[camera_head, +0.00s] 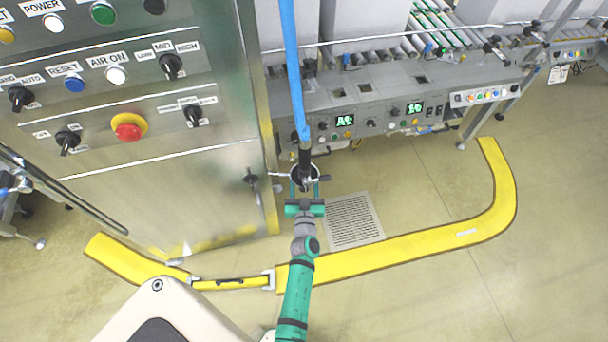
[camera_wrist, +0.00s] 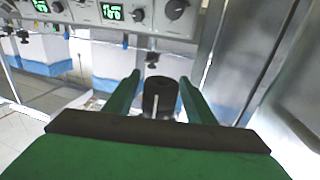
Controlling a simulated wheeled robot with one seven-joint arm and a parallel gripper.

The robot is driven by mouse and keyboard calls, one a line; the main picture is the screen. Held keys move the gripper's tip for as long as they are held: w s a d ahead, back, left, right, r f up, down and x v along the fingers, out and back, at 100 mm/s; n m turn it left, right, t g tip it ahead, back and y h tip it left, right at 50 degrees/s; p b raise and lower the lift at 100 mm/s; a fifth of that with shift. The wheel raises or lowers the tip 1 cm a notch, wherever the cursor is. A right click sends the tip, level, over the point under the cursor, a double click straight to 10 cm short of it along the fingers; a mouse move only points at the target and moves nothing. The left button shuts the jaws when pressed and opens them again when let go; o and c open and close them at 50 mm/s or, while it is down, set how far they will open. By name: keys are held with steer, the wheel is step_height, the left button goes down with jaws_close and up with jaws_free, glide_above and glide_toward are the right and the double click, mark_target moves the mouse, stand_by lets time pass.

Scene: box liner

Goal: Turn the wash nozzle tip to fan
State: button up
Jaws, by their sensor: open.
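The wash nozzle (camera_head: 304,157) is black and hangs upright on the end of a blue hose (camera_head: 291,60) in the head view. In the wrist view, its tip (camera_wrist: 160,103) is a dark cylinder with a white line on it, which runs nearly upright in the picture. My gripper (camera_head: 304,186) is green and reaches up to the nozzle's lower end. In the wrist view, its two fingers (camera_wrist: 159,80) stand open on either side of the tip, with a gap visible at each side. The fan marking cannot be made out.
A steel control cabinet (camera_head: 150,190) with knobs and buttons stands close on the left. A grey machine panel (camera_head: 385,105) with green displays and a roller conveyor stands behind. A yellow floor strip (camera_head: 400,247) and a floor grate (camera_head: 353,221) lie below. Open floor is at the right.

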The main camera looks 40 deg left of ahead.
steer(key=shift+w+a, duration=0.2)
steer(key=shift+w, duration=0.1)
steer(key=c, duration=1)
steer(key=shift+c, duration=0.2)
steer(key=shift+s+a+n+g+y, duration=0.1)
steer(key=shift+a+n+g+y, duration=0.05)
steer(key=shift+n+g+y, duration=0.35)
steer(key=shift+s+a+n+g+y, duration=0.1)
steer(key=shift+n+g+y, duration=0.3)
steer(key=shift+y, duration=0.2)
steer(key=shift+s+a+n+g+y, duration=0.15)
steer(key=shift+s+n+g+y, duration=0.55)
steer(key=shift+n+g, duration=1.8)
steer(key=shift+s+a+n+g+y, duration=0.15)
steer(key=shift+s+n+g+y, duration=0.55)
steer(key=shift+n+g, duration=1.85)
steer(key=shift+s+a+n+g+y, duration=0.15)
steer(key=shift+s+n+g+y, duration=0.65)
steer(key=shift+g, duration=3.05)
steer(key=shift+w+n, duration=0.25)
steer(key=shift+n, duration=0.2)
